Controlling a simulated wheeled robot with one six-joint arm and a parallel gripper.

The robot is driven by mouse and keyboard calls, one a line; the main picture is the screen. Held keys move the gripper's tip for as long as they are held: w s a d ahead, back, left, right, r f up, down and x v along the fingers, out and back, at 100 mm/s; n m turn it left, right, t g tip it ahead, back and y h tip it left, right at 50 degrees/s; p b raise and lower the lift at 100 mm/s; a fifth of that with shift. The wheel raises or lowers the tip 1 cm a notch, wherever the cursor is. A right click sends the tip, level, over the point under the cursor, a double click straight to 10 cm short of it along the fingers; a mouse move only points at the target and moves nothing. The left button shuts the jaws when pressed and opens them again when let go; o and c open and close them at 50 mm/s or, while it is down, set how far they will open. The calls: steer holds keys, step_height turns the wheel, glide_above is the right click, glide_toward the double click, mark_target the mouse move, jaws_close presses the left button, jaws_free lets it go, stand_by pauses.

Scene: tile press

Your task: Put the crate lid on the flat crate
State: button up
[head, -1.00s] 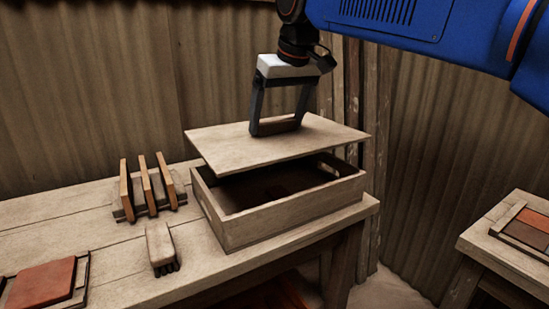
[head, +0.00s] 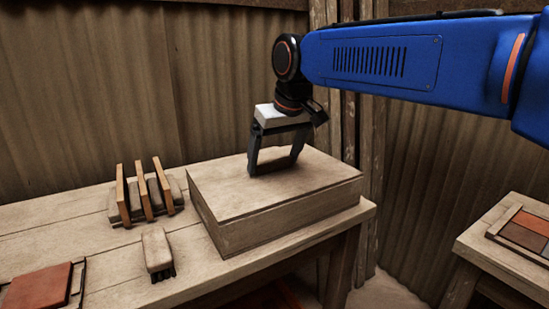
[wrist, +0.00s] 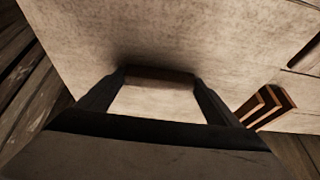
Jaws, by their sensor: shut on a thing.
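The flat crate (head: 290,220) is a pale wooden box on the right end of the workbench. The crate lid (head: 315,179), a flat wooden board, lies level over the crate's top and hides its inside. In the head view no gap shows between lid and rim on the near sides; the far side is hard to see. My gripper (head: 272,168) is above the lid, pointing down, shut on the lid's handle. In the wrist view the brown handle (wrist: 160,75) sits between the fingers, with the lid (wrist: 190,35) around it.
A rack with upright tiles (head: 147,192) stands left of the crate, and a brush (head: 157,252) lies in front of it. A red tile (head: 38,286) is at the bench's near left. Another table (head: 510,250) with tiles stands at the right. Corrugated walls are behind.

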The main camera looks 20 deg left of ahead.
steer(key=o, duration=1.4)
steer(key=v, duration=1.2)
steer(key=s+d+f+m+h, duration=0.15)
steer(key=d+f, duration=0.25)
steer(key=d, duration=0.6)
steer(key=d+f+m+t, duration=0.15)
steer(key=d+f, duration=0.25)
steer(key=d, duration=0.6)
steer(key=s+d+f+m, duration=0.15)
steer(key=d+f, duration=0.25)
steer(key=d, duration=0.6)
steer(key=s+d+f+m+h, duration=0.1)
steer(key=s+d+f+m, duration=0.1)
steer(key=s+d+f, duration=0.5)
steer(key=s+d+f+m+h, duration=0.1)
steer(key=s+d+f+m, duration=0.2)
steer(key=s+d+f, duration=0.5)
step_height(320, 180, down, 5)
steer(key=shift+d+f, duration=0.2)
steer(key=shift+d, duration=0.6)
